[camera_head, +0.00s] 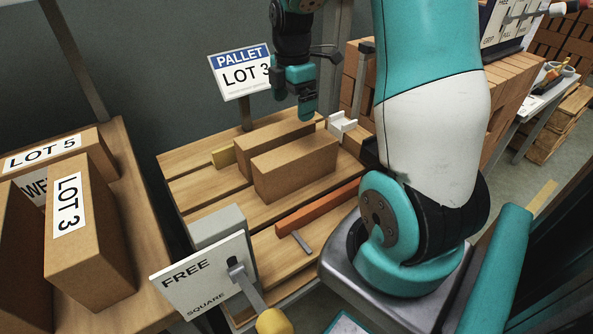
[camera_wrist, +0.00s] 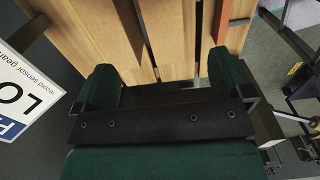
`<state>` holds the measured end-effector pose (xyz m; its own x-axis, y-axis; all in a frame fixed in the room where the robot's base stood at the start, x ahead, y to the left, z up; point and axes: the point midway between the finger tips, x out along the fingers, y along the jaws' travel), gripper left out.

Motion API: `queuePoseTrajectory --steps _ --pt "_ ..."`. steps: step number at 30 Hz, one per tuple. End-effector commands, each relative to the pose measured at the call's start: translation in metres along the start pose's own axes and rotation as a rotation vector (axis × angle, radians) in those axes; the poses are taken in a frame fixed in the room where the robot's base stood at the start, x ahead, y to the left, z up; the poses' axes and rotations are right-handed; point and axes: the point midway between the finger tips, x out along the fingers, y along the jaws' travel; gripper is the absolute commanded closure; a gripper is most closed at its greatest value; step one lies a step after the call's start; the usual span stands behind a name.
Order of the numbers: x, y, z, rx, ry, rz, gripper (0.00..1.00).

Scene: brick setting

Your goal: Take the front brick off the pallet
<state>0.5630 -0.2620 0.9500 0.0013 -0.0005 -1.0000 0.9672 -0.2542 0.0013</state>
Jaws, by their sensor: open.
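Two tan bricks stand side by side on the slatted wooden pallet (camera_head: 190,185) in the head view. The front brick (camera_head: 296,168) is nearer the camera, and the back brick (camera_head: 243,148) is partly hidden behind it. My gripper (camera_head: 294,103) hangs above the far side of the pallet, beyond the bricks and beside the "PALLET LOT 3" sign (camera_head: 240,75). It is open and holds nothing.
A white bracket (camera_head: 342,124) and a yellow block (camera_head: 223,157) sit near the bricks. A reddish-brown bar (camera_head: 318,207) lies in front. A "FREE SQUARE" sign (camera_head: 205,278) stands at the near edge. Labelled boxes (camera_head: 90,240) fill the left table.

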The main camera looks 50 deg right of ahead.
Motion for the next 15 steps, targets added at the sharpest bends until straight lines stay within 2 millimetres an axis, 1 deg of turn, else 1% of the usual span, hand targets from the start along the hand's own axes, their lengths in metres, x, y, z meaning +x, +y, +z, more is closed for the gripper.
queuePoseTrajectory --steps 9,12,15 --pt "0.069 -0.002 0.002 -0.004 0.001 -0.008 0.02" --pt "0.090 -0.002 0.002 -0.004 0.001 -0.007 0.02" --pt "0.105 -0.001 0.002 -0.004 0.001 -0.005 0.02"
